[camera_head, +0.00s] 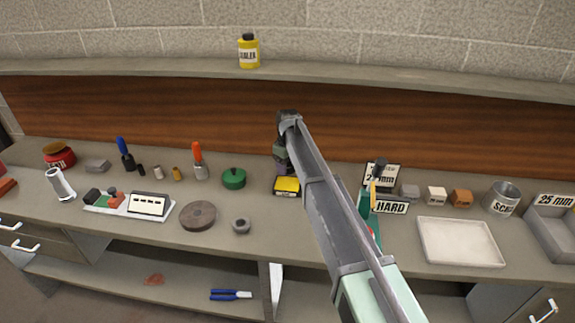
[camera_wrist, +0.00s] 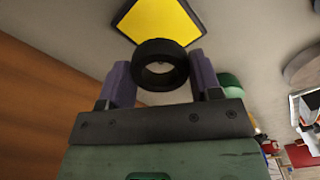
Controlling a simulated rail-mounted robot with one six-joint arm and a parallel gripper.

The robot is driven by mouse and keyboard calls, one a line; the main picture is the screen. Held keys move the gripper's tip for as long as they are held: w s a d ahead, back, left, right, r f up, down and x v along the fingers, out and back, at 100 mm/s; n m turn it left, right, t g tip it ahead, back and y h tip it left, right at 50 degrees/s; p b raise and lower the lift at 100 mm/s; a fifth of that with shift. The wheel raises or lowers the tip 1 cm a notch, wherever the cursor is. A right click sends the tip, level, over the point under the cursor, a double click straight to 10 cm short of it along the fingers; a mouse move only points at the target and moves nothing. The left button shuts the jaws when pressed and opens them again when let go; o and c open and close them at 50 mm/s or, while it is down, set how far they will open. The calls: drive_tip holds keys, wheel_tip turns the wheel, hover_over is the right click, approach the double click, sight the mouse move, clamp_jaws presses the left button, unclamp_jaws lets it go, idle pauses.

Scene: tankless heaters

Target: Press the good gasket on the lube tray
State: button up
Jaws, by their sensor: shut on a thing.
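My gripper (camera_wrist: 160,80) is shut on a black ring gasket (camera_wrist: 160,48), held between its two purple fingertips in the wrist view. A small black tray with a yellow pad, which looks like the lube tray, lies on the bench in the head view (camera_head: 287,186). In the wrist view its yellow face (camera_wrist: 165,22) lies just beyond the gasket, and the ring overlaps its near corner. In the head view my gripper (camera_head: 281,160) hangs just behind the tray, and the gasket is not discernible there. I cannot tell whether gasket and pad touch.
A green round container (camera_head: 233,179) stands left of the tray. A grey nut-like part (camera_head: 241,226) and a brown disc (camera_head: 198,215) lie in front. Right of my arm are a HARD sign (camera_head: 391,208), small blocks and a white tray (camera_head: 460,243).

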sight(288, 184)
drive_tip(key=shift+f+b, duration=2.2)
drive_tip(key=shift+f, duration=0.35)
drive_tip(key=shift+f+b, duration=0.6)
drive_tip(key=shift+r, duration=0.15)
wheel_tip(288, 184, up, 7)
drive_tip(key=p, duration=0.7)
